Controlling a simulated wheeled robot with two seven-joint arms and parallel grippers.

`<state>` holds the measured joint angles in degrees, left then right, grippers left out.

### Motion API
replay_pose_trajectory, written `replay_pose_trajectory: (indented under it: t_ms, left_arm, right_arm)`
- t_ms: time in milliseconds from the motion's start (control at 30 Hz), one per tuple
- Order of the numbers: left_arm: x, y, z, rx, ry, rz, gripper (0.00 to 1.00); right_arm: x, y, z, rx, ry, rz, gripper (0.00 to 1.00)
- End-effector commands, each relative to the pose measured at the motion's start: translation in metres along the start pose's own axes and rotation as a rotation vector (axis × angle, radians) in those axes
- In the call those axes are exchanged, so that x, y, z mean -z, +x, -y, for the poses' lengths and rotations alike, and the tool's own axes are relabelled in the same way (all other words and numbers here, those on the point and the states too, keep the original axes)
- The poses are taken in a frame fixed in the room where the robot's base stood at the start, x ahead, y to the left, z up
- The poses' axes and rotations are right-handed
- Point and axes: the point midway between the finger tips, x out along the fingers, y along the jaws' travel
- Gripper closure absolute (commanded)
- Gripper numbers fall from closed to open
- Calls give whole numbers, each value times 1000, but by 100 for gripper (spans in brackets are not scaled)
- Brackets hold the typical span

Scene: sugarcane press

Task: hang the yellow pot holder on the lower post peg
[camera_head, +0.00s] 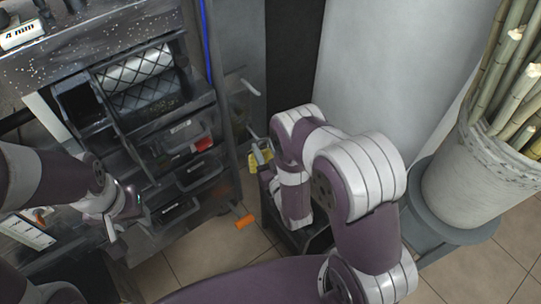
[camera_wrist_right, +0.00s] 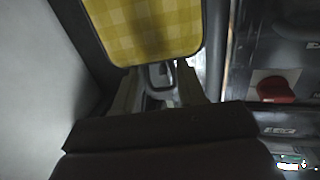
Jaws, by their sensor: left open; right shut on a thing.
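The yellow pot holder (camera_head: 254,161) is small in the head view, beside the dark post (camera_head: 222,110) and partly hidden by my right gripper. In the right wrist view the checked yellow pot holder (camera_wrist_right: 150,30) fills the top middle, just past my fingers. My right gripper (camera_wrist_right: 160,78) is shut on its near edge. A pale peg (camera_head: 250,87) sticks out from the post, above the pot holder. The lower peg cannot be made out clearly; I cannot tell whether the pot holder touches it. My left gripper (camera_head: 112,228) is open and empty at the lower left.
An orange object (camera_head: 244,221) lies near the rack's foot. A large pot of cane (camera_head: 470,180) stands at right. Tiled floor shows at bottom right.

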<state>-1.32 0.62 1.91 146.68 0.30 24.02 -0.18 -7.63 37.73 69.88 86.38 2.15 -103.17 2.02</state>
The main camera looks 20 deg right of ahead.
Motion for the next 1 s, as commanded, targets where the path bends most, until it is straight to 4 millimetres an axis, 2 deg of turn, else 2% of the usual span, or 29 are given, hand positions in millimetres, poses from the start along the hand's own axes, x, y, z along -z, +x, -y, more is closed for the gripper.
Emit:
replay_pose_trajectory:
  t_ms: [400,1000]
  left_arm:
    - [-2,15,0,0,0,0,57]
    - [-2,17,0,0,0,0,57]
  right_arm:
    - [-8,29,7,0,0,-1,100]
    - [-11,33,8,0,0,-1,100]
